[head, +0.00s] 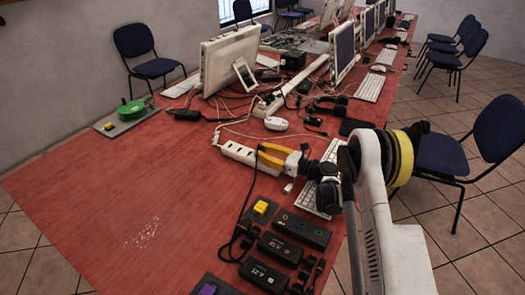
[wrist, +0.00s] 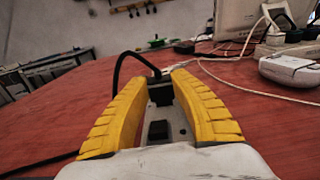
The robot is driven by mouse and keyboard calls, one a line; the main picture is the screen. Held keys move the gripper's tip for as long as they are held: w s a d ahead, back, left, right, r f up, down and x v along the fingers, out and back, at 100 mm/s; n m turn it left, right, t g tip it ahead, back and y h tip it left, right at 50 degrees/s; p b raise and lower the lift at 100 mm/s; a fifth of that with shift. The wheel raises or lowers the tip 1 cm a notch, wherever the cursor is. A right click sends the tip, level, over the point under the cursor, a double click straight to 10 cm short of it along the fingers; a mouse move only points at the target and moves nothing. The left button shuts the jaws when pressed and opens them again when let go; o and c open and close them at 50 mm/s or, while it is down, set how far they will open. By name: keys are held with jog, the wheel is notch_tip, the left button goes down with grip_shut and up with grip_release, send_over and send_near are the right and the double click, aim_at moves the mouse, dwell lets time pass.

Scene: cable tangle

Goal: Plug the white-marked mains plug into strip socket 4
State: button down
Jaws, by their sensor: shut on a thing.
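The white power strip (head: 238,152) lies on the red table, left of my gripper in the head view. My gripper (head: 260,155) has its yellow fingers at the strip's right end. In the wrist view my gripper (wrist: 157,82) is shut on a black mains plug (wrist: 160,94) between the fingertips. A black cable (wrist: 120,68) arches from the plug to the left. In the head view it runs down the table from the fingertips. I cannot make out a white mark, the socket numbers, or whether the plug touches the strip.
A keyboard (head: 322,185) lies under my arm. Black adapters (head: 265,275) and a dark box (head: 302,230) are at the front. The table's left side is mostly clear.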

jog(key=shift+f, duration=0.6)
jog(key=c, duration=1.1)
grip_release()
jog(key=shift+n+h, duration=0.3)
jog(key=shift+n, duration=0.3)
jog(key=r, duration=1.1)
jog(key=shift+s+a+r, duration=0.15)
jog(key=shift+s+r, duration=0.15)
jog(key=s+d+r+n+g+h, duration=0.15)
jog(key=s+r+n+h, duration=0.35)
jog(key=s+r+n, duration=0.55)
jog(key=s+d+f+n+h, duration=0.1)
jog(key=s+d+n+h, duration=0.2)
jog(key=s, duration=0.7)
jog(key=s+d+f+n+g+h, duration=0.1)
jog(key=s+d+n, duration=0.4)
jog(key=s, duration=0.5)
jog(key=s+d+f+n+h, duration=0.2)
jog(key=s+d+n+h, duration=0.3)
jog(key=s, duration=0.5)
jog(key=shift+s+d+f, duration=0.25)
jog(key=shift+s+d, duration=0.05)
jog(key=shift+d, duration=0.1)
